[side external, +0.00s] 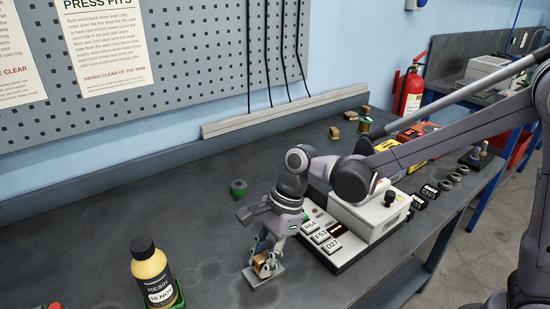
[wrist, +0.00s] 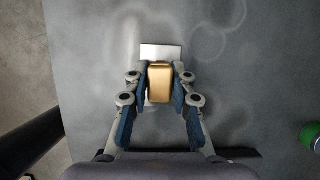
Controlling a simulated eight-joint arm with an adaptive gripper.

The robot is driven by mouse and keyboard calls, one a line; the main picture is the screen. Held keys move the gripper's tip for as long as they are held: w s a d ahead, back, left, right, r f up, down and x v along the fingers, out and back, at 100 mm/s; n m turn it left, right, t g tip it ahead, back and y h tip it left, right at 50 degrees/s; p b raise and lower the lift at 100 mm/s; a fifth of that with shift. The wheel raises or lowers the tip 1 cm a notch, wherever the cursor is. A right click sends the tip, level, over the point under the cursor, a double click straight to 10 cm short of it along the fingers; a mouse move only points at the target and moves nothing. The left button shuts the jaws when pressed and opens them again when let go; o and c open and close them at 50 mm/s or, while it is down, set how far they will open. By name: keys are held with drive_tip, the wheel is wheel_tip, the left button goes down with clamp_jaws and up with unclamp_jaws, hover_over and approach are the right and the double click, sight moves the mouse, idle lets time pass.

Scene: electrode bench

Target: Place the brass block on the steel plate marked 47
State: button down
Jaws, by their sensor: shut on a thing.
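The brass block (side external: 263,268) is between the fingers of my gripper (side external: 264,258), which is shut on it. In the wrist view the block (wrist: 160,82) sits between the two fingertips (wrist: 159,80). A bright steel plate (side external: 264,281) lies on the bench directly under the block. In the wrist view the plate (wrist: 161,51) shows beyond the block, which covers part of it. I cannot read any number on the plate. I cannot tell whether the block touches it or is slightly above.
A yellow resin bottle (side external: 150,268) stands left of my gripper. A white device (side external: 360,220) with labelled keys is close on the right. A green roll (side external: 239,187) lies behind. Small blocks (side external: 335,132) are at the back.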

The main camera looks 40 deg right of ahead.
drive_tip(key=shift+f, duration=0.15)
drive_tip(key=c, duration=1.1)
unclamp_jaws()
drive_tip(key=v, duration=1.2)
drive_tip(key=shift+d, duration=0.1)
drive_tip(key=x, duration=1.2)
drive_tip(key=shift+r, duration=1)
